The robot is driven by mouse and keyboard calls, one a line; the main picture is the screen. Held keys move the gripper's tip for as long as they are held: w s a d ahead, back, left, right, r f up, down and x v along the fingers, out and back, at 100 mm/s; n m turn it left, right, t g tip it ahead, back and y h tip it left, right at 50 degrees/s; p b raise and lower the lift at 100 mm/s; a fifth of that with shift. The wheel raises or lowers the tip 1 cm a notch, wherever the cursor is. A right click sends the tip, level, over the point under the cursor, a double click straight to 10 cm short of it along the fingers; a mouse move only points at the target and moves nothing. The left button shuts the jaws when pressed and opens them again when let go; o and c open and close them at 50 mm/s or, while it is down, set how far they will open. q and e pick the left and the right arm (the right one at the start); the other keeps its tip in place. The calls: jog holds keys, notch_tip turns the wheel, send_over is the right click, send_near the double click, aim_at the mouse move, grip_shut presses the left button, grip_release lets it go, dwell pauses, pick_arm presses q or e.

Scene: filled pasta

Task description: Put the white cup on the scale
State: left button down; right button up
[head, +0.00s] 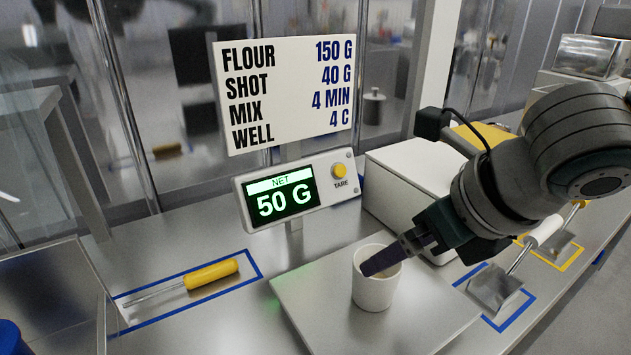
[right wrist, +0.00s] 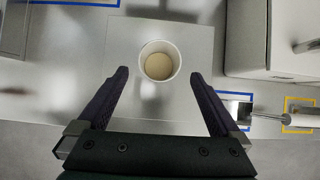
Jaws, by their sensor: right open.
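The white cup (head: 375,287) stands upright on the scale's flat metal plate (head: 425,315). In the right wrist view the cup (right wrist: 159,47) has pale beige contents. The scale's display (head: 283,196) reads NET 50 G. My right gripper (head: 380,263) is at the cup; in the right wrist view it is open (right wrist: 160,73), with one finger on each side of the cup and gaps between fingers and cup. In the head view a finger hides part of the cup's rim. My left gripper is not in view.
A yellow TARE button (head: 339,170) sits beside the display. A sign (head: 287,85) stands behind it. A white box (head: 410,185) is behind the plate. A yellow-handled tool (head: 211,274) lies in a blue outline at left. A scoop (head: 497,288) lies in another blue outline at right.

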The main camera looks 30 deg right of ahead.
jog(key=s+a+r+m+y, duration=0.25)
jog(key=s+a+m, duration=0.55)
jog(key=a+m, duration=0.65)
jog(key=s+d+f+m+g+h, duration=0.3)
jog(key=s+d+m, duration=0.5)
jog(key=m, duration=1.2)
jog(key=shift+s+f+m, duration=0.15)
jog(key=shift+s+m, duration=0.2)
jog(key=shift+s, duration=0.2)
